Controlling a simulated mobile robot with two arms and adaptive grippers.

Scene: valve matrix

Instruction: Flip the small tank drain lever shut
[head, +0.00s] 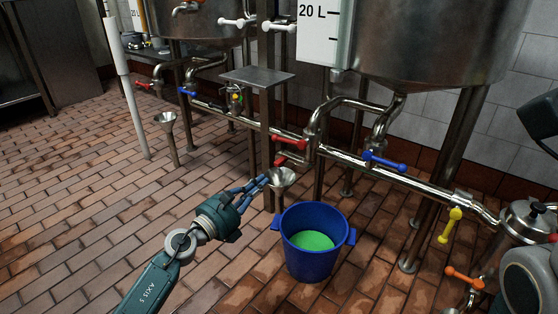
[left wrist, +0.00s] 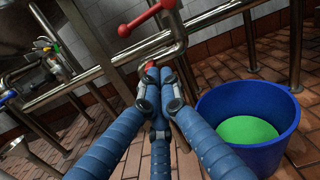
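Two steel tanks stand at the back: the left tank (head: 205,22) and the right tank (head: 430,45); which is the small one is unclear. A red lever (head: 290,142) sits on the pipe below the right tank, above a steel funnel (head: 282,179), with another red part (head: 281,162) just under it. Another red lever (head: 146,86) is near the left tank's funnel (head: 166,122). My left gripper (head: 266,180) has its blue fingers drawn together at the funnel's left side. In the left wrist view, a red lever (left wrist: 150,16) is above the fingertips, and a red bit shows right behind them. My right gripper is not visible.
A blue bucket (head: 312,265) with green liquid stands right of my left gripper. Blue levers (head: 384,160), a yellow lever (head: 450,226) and an orange lever (head: 464,277) sit along the pipework. Tank legs stand around it. The tiled floor at left is clear.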

